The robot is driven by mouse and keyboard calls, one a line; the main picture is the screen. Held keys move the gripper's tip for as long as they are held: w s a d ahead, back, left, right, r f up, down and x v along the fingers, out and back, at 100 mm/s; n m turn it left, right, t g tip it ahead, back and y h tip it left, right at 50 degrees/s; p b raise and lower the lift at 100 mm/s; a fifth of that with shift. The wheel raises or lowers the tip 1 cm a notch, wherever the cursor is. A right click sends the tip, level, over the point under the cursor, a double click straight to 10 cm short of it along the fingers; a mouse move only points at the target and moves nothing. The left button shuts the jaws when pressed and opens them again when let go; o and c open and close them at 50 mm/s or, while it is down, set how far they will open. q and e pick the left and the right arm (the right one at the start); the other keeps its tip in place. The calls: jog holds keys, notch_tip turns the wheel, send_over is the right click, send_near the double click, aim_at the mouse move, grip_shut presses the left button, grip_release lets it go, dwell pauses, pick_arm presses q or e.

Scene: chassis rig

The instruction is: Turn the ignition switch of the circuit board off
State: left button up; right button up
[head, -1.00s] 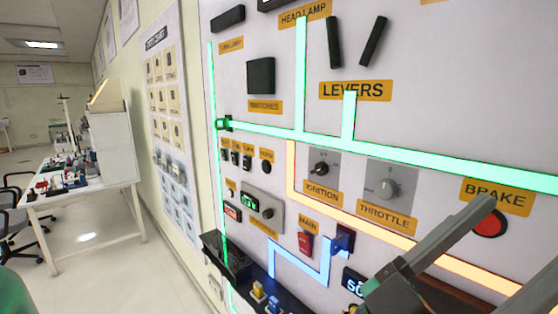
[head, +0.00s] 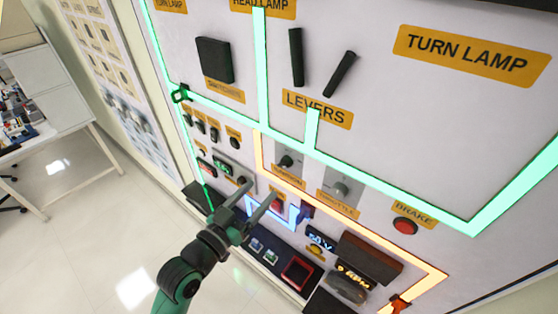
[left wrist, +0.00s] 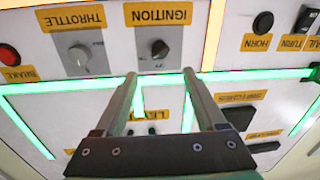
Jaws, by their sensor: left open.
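The ignition switch (head: 286,162) is a dark knob on a grey plate on the white circuit board (head: 370,120), above its orange IGNITION label. In the left wrist view the board appears upside down, and the ignition knob (left wrist: 159,49) lies just beyond and between my fingertips. My left gripper (head: 260,187) is open, with its two grey fingers apart and nothing between them. In the head view its tips are below and left of the knob. The left gripper also shows in the left wrist view (left wrist: 159,74). No contact with the knob is visible. My right gripper is out of view.
The throttle knob (head: 340,189) is right of the ignition. The red main switch (head: 277,205) is close to my fingertips. The brake button (head: 405,226) is farther right. Green and orange strips cross the board. A dark ledge (head: 235,237) with small parts runs below.

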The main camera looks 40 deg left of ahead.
aim_at(282, 165)
pick_arm(q)
jog(key=w, duration=0.3)
jog(key=w+a, duration=0.1)
jog(key=w, duration=0.3)
jog(key=w+a, duration=0.1)
jog(key=w, duration=0.2)
jog(key=shift+w+r+p, duration=0.1)
jog(key=shift+w+p, duration=0.25)
grip_shut()
